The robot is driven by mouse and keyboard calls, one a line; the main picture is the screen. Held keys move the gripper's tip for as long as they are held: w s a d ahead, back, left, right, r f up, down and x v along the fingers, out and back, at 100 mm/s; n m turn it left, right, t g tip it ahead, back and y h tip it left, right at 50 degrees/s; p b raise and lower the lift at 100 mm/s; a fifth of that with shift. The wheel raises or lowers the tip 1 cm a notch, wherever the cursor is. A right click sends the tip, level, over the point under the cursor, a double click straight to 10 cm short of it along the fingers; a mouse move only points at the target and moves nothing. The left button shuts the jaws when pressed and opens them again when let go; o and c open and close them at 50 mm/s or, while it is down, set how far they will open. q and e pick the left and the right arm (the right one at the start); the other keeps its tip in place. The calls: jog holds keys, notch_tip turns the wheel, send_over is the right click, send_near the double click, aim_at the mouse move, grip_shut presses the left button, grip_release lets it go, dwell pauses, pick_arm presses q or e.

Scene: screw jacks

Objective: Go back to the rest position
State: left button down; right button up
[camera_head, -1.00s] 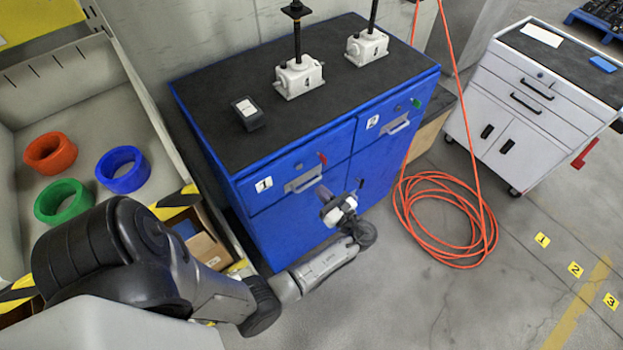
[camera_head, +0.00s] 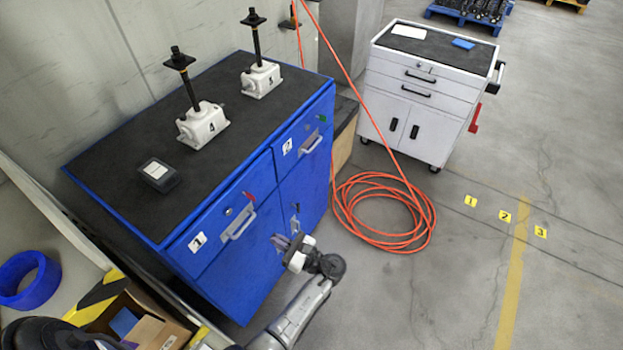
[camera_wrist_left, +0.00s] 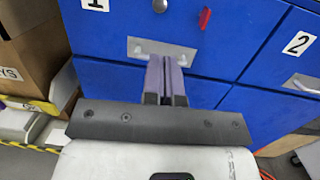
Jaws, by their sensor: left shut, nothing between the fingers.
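My left gripper (camera_head: 288,241) is in front of the blue cabinet (camera_head: 216,287), low and to the right of the drawer 1 handle (camera_head: 238,222) in the head view. Its fingers are shut together with nothing between them. In the left wrist view the closed fingers (camera_wrist_left: 166,75) point at the cabinet front and overlap part of the drawer 1 handle (camera_wrist_left: 190,57). The head view shows them apart from that handle. Drawers 1 and 2 look closed. My right gripper is not in view.
Two white screw jacks (camera_head: 202,124) (camera_head: 262,80) and a small dark device (camera_head: 159,174) stand on the cabinet top. An orange hose (camera_head: 385,243) is coiled on the floor. A white tool cart (camera_head: 415,121) stands beyond.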

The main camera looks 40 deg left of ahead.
pick_arm(q)
jog(key=w+d+r+n+t+h, duration=0.1)
jog(key=w+d+n+t+h, duration=0.2)
jog(key=n+h, duration=0.45)
jog(key=w+d+r+n+t+h, duration=0.1)
jog(key=w+n+t+h, duration=0.25)
jog(key=n+h, duration=0.4)
jog(key=s+d+r+t+h, duration=0.2)
jog(key=s+d+r, duration=0.15)
jog(key=s, duration=0.25)
jog(key=s+d+r+t+h, duration=0.2)
jog(key=s+d+t+h, duration=0.1)
jog(key=s+d, duration=0.3)
jog(key=s+a+f+m+g, duration=0.15)
jog(key=s+f+g, duration=0.4)
jog(key=s, duration=0.75)
notch_tip(320, 180, up, 25)
jog(key=t+p, duration=0.1)
jog(key=p, duration=2.5)
jog(key=shift+s+a+t+y+p, duration=0.3)
jog(key=shift+a+p, duration=0.05)
jog(key=shift+p, duration=0.05)
